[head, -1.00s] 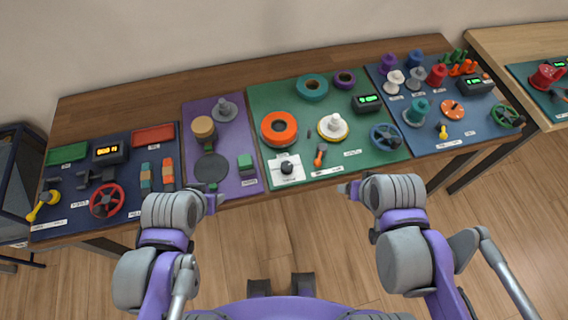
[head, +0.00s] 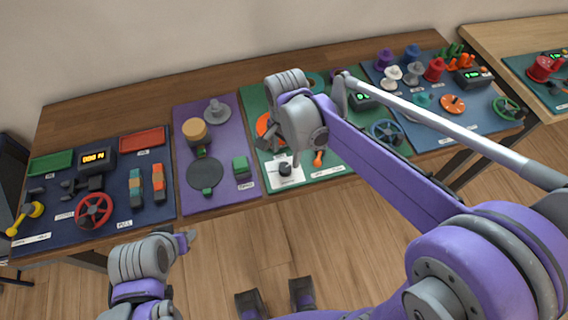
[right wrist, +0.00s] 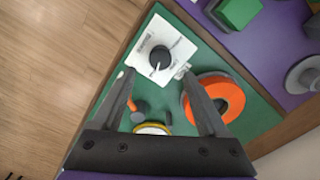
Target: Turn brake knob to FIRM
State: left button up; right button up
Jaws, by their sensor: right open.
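The brake knob (head: 285,168) is a black dial on a white plate (head: 292,181) at the front left corner of the green board. In the right wrist view the black knob (right wrist: 160,58) has a white pointer mark; the plate's lettering is too small to read. My right gripper (right wrist: 157,82) is open and empty above the green board, with the knob showing just beyond and between its fingertips, apart from them. In the head view my right arm reaches over the board and hides part of it. My left gripper (head: 187,240) is off the table's front edge; its jaws are unclear.
An orange ring (right wrist: 218,96) and an orange-handled part (right wrist: 138,112) lie close to the right fingers. The purple board (head: 222,196) with a green block (head: 241,167) is left of the plate. The table's front edge is close to the plate.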

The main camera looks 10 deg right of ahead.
aim_at(285, 166)
notch_tip(285, 166, down, 6)
jog(key=shift+f, duration=0.1)
jog(key=shift+c, duration=0.3)
grip_shut()
